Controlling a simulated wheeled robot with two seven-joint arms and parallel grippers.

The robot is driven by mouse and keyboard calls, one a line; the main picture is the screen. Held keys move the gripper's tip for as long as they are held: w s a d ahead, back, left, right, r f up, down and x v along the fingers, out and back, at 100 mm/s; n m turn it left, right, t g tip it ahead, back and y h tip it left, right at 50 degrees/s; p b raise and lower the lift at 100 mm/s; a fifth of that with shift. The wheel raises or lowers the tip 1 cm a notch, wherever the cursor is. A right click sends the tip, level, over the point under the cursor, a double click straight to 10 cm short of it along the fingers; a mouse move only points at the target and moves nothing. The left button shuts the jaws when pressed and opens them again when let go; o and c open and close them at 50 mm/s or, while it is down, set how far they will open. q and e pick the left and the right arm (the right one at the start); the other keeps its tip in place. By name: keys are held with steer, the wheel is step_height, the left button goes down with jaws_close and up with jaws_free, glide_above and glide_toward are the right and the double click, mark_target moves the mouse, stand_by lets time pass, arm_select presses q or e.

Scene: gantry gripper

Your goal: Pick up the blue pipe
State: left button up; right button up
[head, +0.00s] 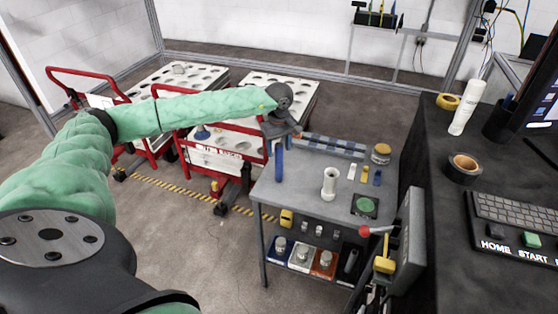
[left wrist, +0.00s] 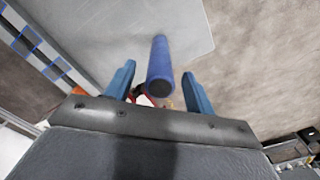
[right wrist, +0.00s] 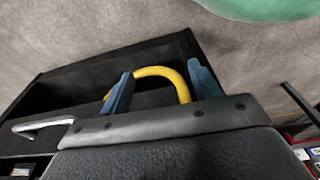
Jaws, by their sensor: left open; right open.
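The blue pipe (head: 279,163) stands upright at the left edge of the grey table (head: 311,201), under my left gripper (head: 284,136). In the left wrist view the blue pipe (left wrist: 161,62) shows between the two blue fingers of my left gripper (left wrist: 158,70). The fingers are open, with a visible gap on each side of the pipe. Whether a finger touches it I cannot tell. My right gripper (right wrist: 160,70) is open in its own wrist view. A curved yellow bar (right wrist: 158,71) shows between or beyond its fingers. The right gripper is out of the head view.
A white cylinder (head: 329,184), a round-lidded jar (head: 381,153) and a green disc (head: 365,205) are on the table. Red-framed carts (head: 228,160) stand behind left. A dark desk (head: 450,215) is at right.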

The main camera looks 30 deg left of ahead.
mark_target(279, 163)
arm_select(q)
steer(key=shift+f+p, duration=0.55)
steer(key=shift+f, duration=0.85)
arm_select(e)
steer(key=shift+s+d+f, duration=0.35)
steer(key=shift+s+f, duration=0.05)
steer(key=shift+f, duration=0.3)
steer(key=shift+s+d+f, duration=0.35)
steer(key=shift+s+f, duration=0.05)
steer(key=shift+f, duration=0.25)
arm_select(q)
steer(key=c, duration=0.9)
steer(key=shift+c, duration=0.7)
arm_select(e)
steer(key=shift+d, duration=0.1)
arm_select(q)
steer(key=shift+r, duration=0.1)
